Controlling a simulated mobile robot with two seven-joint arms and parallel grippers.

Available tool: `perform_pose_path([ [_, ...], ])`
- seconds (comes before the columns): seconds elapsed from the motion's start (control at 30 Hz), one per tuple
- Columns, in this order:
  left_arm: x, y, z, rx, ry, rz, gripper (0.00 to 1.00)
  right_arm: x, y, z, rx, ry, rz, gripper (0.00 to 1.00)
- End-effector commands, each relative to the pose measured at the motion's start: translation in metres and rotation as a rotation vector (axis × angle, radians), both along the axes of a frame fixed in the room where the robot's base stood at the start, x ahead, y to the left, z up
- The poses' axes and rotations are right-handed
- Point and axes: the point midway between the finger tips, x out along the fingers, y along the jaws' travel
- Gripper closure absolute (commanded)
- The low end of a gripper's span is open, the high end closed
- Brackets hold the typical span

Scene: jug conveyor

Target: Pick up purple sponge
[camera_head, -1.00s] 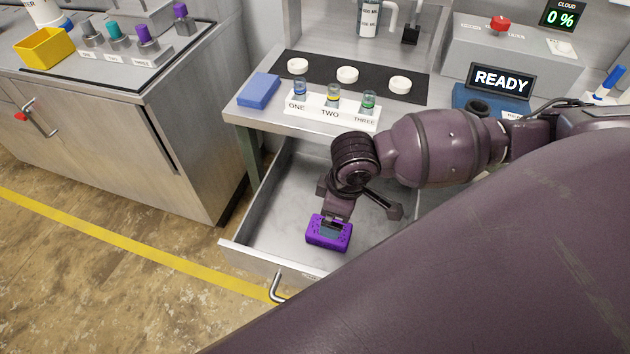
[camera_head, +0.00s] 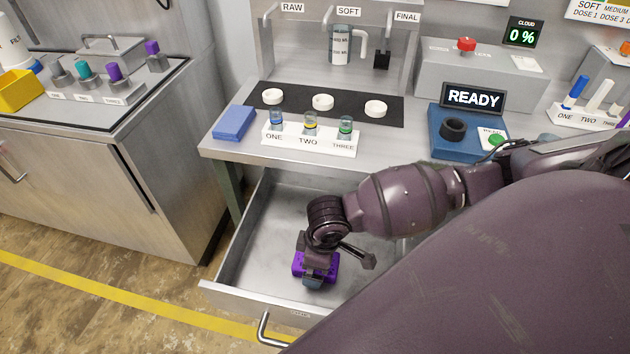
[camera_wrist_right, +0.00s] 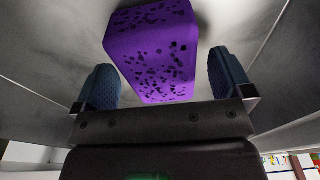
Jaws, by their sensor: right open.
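The purple sponge (camera_head: 332,267) with dark pores lies in the open metal drawer (camera_head: 262,262), near its front. My right gripper (camera_head: 314,278) points down over the sponge and covers its middle in the head view. In the right wrist view the sponge (camera_wrist_right: 152,55) sits between the two blue-padded fingers of the gripper (camera_wrist_right: 164,80), with a gap on each side. The fingers are open and do not grip it. My left gripper is in neither view.
The drawer's front wall and handle (camera_head: 265,330) are close to the gripper. Above the drawer is a bench with a blue block (camera_head: 234,123), a labelled vial rack (camera_head: 308,142) and white caps. Bare drawer floor lies left of the sponge.

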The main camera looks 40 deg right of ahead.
Motion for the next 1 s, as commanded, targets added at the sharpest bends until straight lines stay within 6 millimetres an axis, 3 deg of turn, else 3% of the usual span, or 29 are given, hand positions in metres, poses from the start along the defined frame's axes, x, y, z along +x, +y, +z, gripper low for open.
perform_pose_path([
  [0.1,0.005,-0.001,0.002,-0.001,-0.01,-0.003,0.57,0.0,0.001,-0.011,-0.001,0.002,0.001,0.02],
  [0.3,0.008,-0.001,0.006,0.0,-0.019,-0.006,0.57,0.001,0.001,-0.011,0.0,0.0,0.001,0.02],
  [0.7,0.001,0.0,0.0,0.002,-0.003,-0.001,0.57,0.001,0.001,-0.01,0.0,0.0,0.001,0.59],
  [1.0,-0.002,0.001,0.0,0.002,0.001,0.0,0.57,0.001,0.001,-0.006,0.0,-0.001,0.001,0.59],
])
